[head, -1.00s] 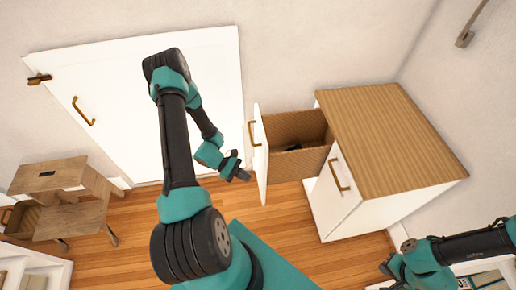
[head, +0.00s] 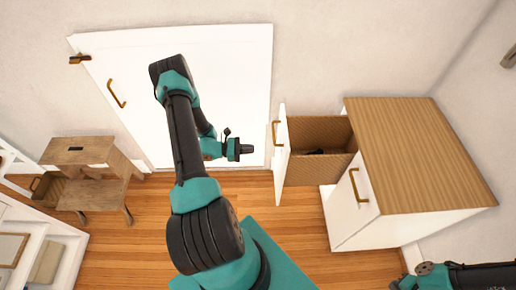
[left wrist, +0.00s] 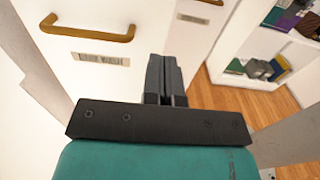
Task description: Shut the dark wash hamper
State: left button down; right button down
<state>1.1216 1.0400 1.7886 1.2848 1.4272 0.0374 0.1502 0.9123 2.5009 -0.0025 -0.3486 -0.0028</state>
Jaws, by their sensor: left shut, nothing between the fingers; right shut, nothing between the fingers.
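The hamper is a woven pull-out basket (head: 319,169) behind a tall white front panel (head: 281,172) with a brass handle. In the head view it stands pulled out leftward from the cabinet, with something dark inside. My left gripper (head: 247,149) is shut and empty, just left of that front panel, with a small gap. In the left wrist view my shut fingers (left wrist: 166,78) point toward the panel, seen with its handle (left wrist: 88,30) and a label plate whose text is unreadable. My right arm shows at the bottom right; its gripper is cut off by the frame edge.
The cabinet (head: 425,150) has a wood top and a second, closed front (head: 356,203) with a brass handle. A white door (head: 185,90) is behind my left arm. A small wooden stand (head: 92,176) is at the left. Wooden floor (head: 300,215) is clear before the basket.

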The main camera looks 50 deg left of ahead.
pick_arm(q)
jog(key=x, duration=1.3)
